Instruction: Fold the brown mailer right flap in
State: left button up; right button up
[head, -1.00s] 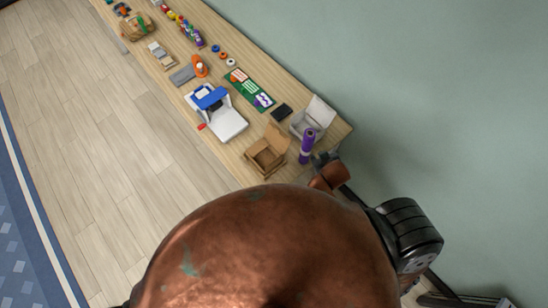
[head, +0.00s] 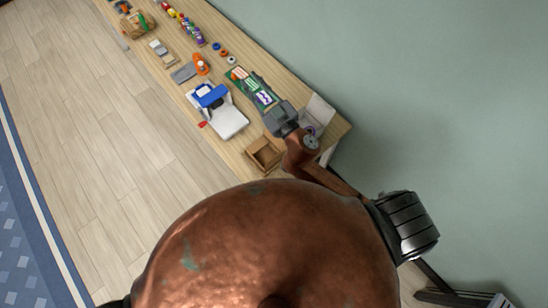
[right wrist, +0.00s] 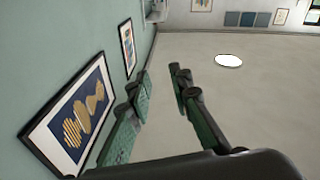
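The brown mailer (head: 264,154) is an open cardboard box near the table's right end in the head view. I see into it from above. My right arm crosses its right side, so I cannot tell how its right flap stands. My right gripper (head: 262,88) is past the mailer, above the green mat, its fingers pointing away up the table. In the right wrist view, its two fingers (right wrist: 160,78) stand apart with nothing between them. My left gripper is not in view.
A white box (head: 319,110) with a raised lid stands behind my right wrist. A blue and white machine (head: 226,120) stands left of the mailer. The green mat (head: 238,74) holds small coloured pieces.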

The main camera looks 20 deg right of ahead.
jog(key=s+a+r+n+g+y, duration=0.1)
jog(key=s+a+n+g+y, duration=0.2)
jog(key=a+n+y, duration=0.35)
jog(key=s+a+r+n+g+y, duration=0.1)
jog(key=s+a+n+g+y, duration=0.2)
jog(key=a, duration=0.7)
jog(key=s+a+f+n+g+y, duration=0.2)
jog(key=s+a+f+n+g, duration=0.2)
jog(key=a+f+n+g, duration=0.15)
jog(key=n+g+h, duration=0.1)
jog(key=g+h, duration=0.6)
jog(key=h, duration=0.9)
send_near(274, 160)
jog(key=shift+t, duration=0.25)
notch_tip(274, 160, down, 8)
jog(key=shift+w+a+r+p, duration=0.15)
jog(key=shift+r+p, duration=0.05)
jog(key=shift+p, duration=0.5)
grip_shut()
